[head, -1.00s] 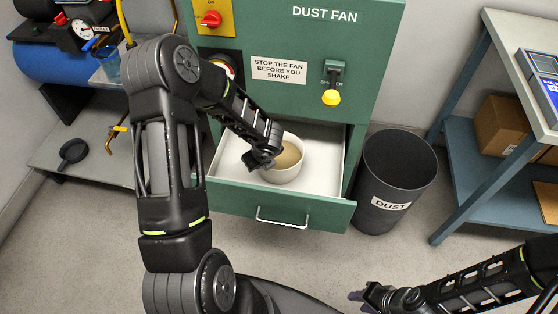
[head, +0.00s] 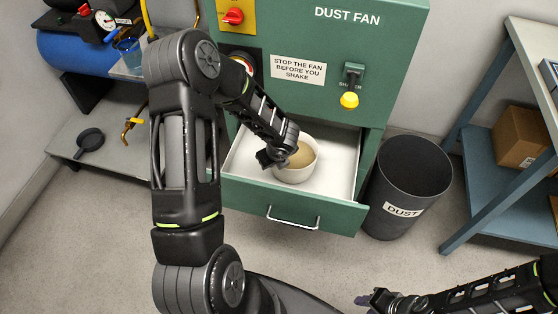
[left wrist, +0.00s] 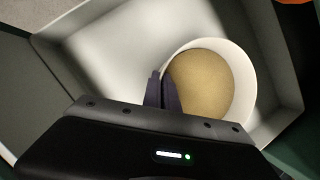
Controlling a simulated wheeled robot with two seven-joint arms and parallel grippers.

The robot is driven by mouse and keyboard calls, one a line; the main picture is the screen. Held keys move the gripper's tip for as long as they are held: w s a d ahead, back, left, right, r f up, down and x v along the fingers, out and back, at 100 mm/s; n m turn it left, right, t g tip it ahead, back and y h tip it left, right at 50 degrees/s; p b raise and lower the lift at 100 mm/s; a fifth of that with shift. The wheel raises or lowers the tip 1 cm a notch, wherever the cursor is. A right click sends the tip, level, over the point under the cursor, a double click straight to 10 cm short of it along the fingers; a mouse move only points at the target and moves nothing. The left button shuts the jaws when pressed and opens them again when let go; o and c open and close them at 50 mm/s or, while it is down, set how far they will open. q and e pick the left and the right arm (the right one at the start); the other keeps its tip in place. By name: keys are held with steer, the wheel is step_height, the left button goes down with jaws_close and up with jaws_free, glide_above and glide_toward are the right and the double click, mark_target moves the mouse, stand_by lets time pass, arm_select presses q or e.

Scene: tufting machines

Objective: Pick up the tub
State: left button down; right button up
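The tub (head: 297,174) is a round white pot filled with tan dust. It stands upright in the open white-lined drawer (head: 340,155) of the green dust fan cabinet. My left gripper (head: 268,159) is at the tub's left rim. In the left wrist view its dark fingers (left wrist: 164,90) are close together with the tub's wall between them, and the tub (left wrist: 248,75) shows its contents. The lower fingertips are partly hidden. My right gripper (head: 372,300) is low at the bottom edge, away from the drawer, its fingers too small to judge.
A dark dust bin (head: 405,185) stands right of the drawer. A blue-grey shelf table (head: 490,170) with a cardboard box (head: 520,137) is at the right. A blue compressor (head: 75,60) is at the left. The drawer handle (head: 293,219) sticks out in front.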

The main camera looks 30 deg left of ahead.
arm_select(q)
steer(key=shift+r, duration=0.65)
steer(key=d, duration=0.1)
steer(key=s+d+b, duration=0.1)
steer(key=s+d, duration=0.1)
steer(key=shift+s+f, duration=0.1)
steer(key=shift+f, duration=0.15)
step_height(320, 180, up, 14)
steer(key=p, duration=0.4)
